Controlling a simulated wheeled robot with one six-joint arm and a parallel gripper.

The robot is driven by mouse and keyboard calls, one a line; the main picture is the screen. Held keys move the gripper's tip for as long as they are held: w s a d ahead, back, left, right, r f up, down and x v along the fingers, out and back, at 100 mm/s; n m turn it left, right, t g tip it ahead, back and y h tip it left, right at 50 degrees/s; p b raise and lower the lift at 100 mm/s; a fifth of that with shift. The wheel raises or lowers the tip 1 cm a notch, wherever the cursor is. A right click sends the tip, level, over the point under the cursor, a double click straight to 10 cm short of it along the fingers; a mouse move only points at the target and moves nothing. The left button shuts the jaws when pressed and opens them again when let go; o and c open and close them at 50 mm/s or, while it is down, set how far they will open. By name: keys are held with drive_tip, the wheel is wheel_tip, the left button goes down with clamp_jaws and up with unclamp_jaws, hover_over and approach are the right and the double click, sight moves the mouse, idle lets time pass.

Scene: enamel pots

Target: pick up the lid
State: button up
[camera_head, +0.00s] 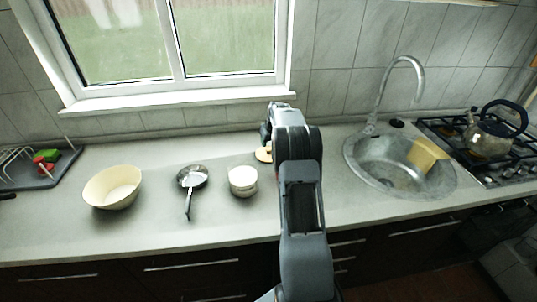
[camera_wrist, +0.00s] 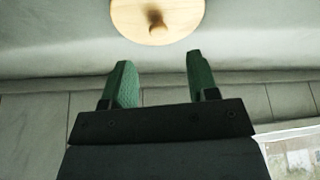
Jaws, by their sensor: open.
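The lid (camera_wrist: 178,20) is a round, pale wooden disc with a small knob (camera_wrist: 157,24) in its middle. It lies on the counter at the top of the wrist view, cut off by the frame edge. In the head view a sliver of the lid (camera_head: 263,154) shows just left of my arm, which hides the rest. My gripper (camera_wrist: 158,72) is open, its two green fingers apart and pointing toward the lid. Nothing is between the fingers. The fingertips appear just short of the lid; I cannot tell their height above it. In the head view my arm hides the fingers.
A white enamel pot (camera_head: 243,181) stands left of my arm. Further left are a frying pan (camera_head: 192,178) and a cream bowl (camera_head: 113,187). A sink (camera_head: 353,158) with a tall faucet (camera_head: 409,64) and a stove with a kettle (camera_head: 489,138) are on the right. The tiled wall and window are behind.

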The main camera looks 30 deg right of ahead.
sight(268, 149)
drive_tip(key=shift+p+x, duration=0.9)
drive_tip(key=shift+x, duration=2.25)
drive_tip(key=shift+s, duration=0.15)
drive_tip(key=c, duration=1)
